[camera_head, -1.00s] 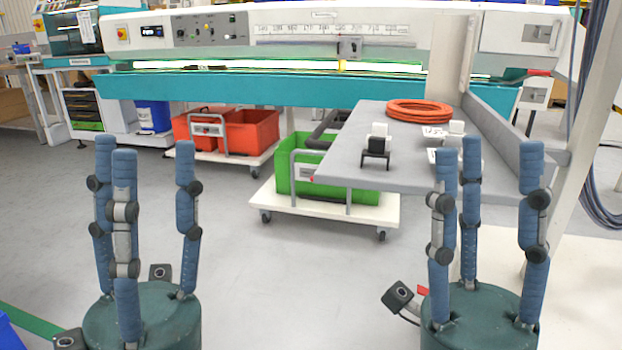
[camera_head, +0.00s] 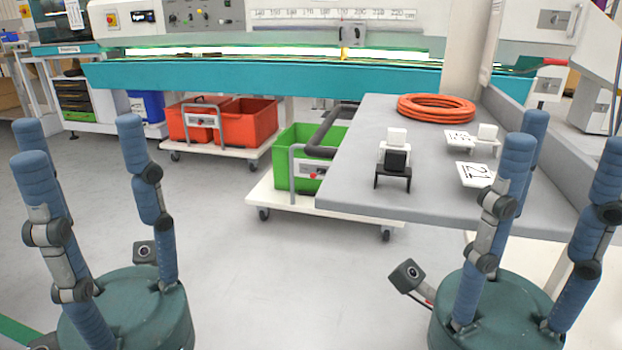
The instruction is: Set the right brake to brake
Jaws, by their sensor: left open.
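My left gripper (camera_head: 75,140) is at the lower left, with its blue segmented fingers pointing up, spread apart and empty. My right gripper (camera_head: 558,145) is at the lower right, in front of the grey table's right part. Its fingers are also spread, with nothing seen between them. Neither gripper appears to touch anything. I cannot make out a right brake, nor its setting, in this view. A long machine with a teal beam (camera_head: 250,80) and a number scale (camera_head: 335,16) runs across the back.
A grey table (camera_head: 350,185) at the right bears an orange cable coil (camera_head: 436,107), a small black-and-white stand (camera_head: 396,160) and number cards (camera_head: 475,174). Trolleys carry red bins (camera_head: 247,122) and a green bin (camera_head: 288,150). The floor (camera_head: 260,270) between my grippers is clear.

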